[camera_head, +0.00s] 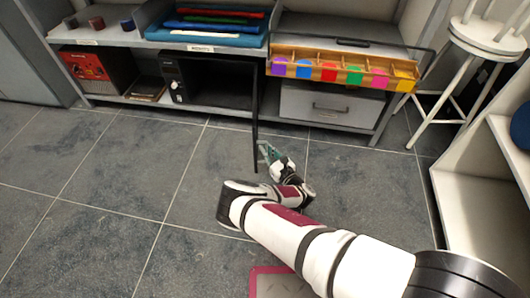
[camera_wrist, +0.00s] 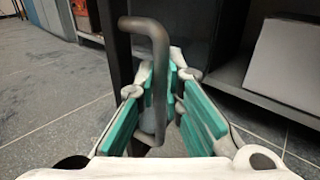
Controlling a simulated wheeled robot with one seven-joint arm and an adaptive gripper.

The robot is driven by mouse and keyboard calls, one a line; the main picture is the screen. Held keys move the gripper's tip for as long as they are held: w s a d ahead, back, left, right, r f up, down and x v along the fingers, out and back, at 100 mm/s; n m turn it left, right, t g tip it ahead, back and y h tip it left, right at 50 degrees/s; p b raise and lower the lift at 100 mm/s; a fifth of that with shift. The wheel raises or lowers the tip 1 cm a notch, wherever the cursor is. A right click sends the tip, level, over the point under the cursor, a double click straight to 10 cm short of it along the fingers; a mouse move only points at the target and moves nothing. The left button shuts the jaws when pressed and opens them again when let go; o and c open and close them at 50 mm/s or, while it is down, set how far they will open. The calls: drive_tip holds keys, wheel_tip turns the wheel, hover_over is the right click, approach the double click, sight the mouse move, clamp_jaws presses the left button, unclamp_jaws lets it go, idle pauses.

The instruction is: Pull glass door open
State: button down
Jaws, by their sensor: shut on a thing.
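The door (camera_head: 255,125) is seen almost edge-on as a thin dark panel. It stands swung out from the black appliance (camera_head: 178,80) on the lower shelf, whose dark interior shows. My gripper (camera_head: 267,152) is low at the front end of the door. In the wrist view, the door's grey bent handle (camera_wrist: 158,55) runs down between the green finger pads of my gripper (camera_wrist: 163,95), which is shut on it. The dark door edge (camera_wrist: 115,50) is just left of the handle. The lower end of the handle is partly hidden between the fingers.
A grey drawer box (camera_head: 320,105) is right of the door, below a wooden tray with coloured circles (camera_head: 345,75). A white stool (camera_head: 450,90) and white shelf (camera_head: 480,190) stand at the right. The tiled floor (camera_head: 110,180) is clear at the left.

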drive_tip(key=shift+w+d, duration=0.15)
drive_tip(key=shift+d, duration=0.3)
drive_tip(key=c, duration=1.7)
unclamp_jaws()
drive_tip(key=v, duration=1.2)
